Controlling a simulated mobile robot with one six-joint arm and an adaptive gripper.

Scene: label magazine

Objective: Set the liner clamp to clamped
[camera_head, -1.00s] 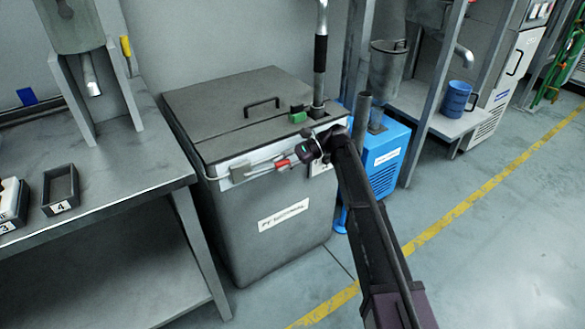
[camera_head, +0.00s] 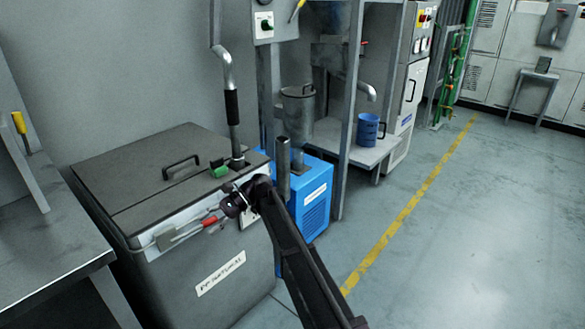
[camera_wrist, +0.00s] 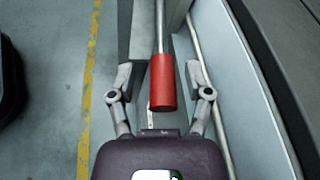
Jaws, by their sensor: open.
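The liner clamp (camera_head: 167,239) is a metal toggle with a red-gripped lever on the front upper rim of a grey lidded bin. Its red grip (camera_head: 210,221) points right along the rim, toward my gripper (camera_head: 228,208). In the wrist view the red grip (camera_wrist: 162,88) lies between the two open fingers of my gripper (camera_wrist: 161,76), with a gap visible on each side. The fingers do not appear closed on it. The clamp's metal base is partly out of clear sight in the wrist view.
The grey bin (camera_head: 215,290) has a black lid handle (camera_head: 181,165) and a green block (camera_head: 218,170) on top. An upright pipe with a black sleeve (camera_head: 232,107) rises behind the clamp. A blue unit (camera_head: 312,200) stands at right; open floor (camera_head: 450,240) lies beyond.

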